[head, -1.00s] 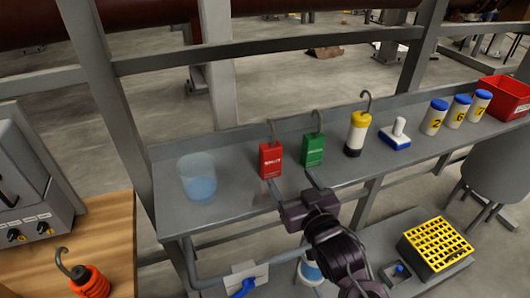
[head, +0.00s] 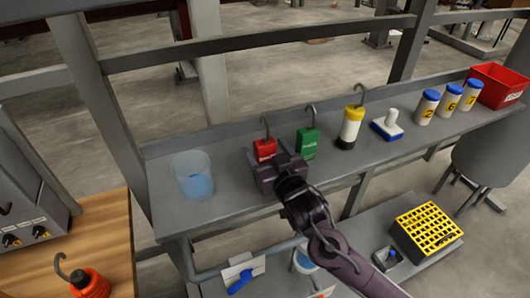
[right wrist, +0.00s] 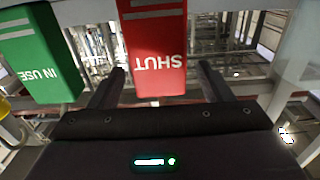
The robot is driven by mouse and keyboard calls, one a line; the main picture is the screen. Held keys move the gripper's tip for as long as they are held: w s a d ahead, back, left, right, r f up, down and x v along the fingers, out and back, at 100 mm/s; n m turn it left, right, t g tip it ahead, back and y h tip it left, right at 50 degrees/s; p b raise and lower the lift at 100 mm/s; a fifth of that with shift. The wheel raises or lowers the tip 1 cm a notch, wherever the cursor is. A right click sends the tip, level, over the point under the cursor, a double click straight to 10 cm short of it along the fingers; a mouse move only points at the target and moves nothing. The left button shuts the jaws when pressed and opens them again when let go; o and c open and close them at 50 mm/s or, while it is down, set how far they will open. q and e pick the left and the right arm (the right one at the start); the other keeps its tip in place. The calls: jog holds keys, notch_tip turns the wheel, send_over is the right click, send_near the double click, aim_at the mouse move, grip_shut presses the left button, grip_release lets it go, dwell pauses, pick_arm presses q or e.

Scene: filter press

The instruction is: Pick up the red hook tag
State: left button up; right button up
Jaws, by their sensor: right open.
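The red hook tag (head: 264,149) stands on the grey shelf with its hook upward; my right gripper covers its lower part in the head view. In the right wrist view the red tag (right wrist: 156,50) reads "SHUT" upside down. My right gripper (right wrist: 160,88) is open, with one finger on each side of the tag's near end and visible gaps to both. The same gripper (head: 272,168) shows in the head view right in front of the tag. The green hook tag (head: 307,142), marked "IN USE" in the wrist view (right wrist: 38,55), stands close on the right. My left gripper is not in view.
On the grey shelf (head: 235,200) stand a beaker of blue liquid (head: 194,177) at left, a yellow-topped hook bottle (head: 351,124), a white-and-blue brush (head: 388,126), numbered jars (head: 427,107) and a red bin (head: 498,86). A yellow rack (head: 426,231) sits lower right.

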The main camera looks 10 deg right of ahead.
jog(key=c, duration=0.9)
jog(key=shift+c, duration=1)
jog(key=shift+r, duration=0.15)
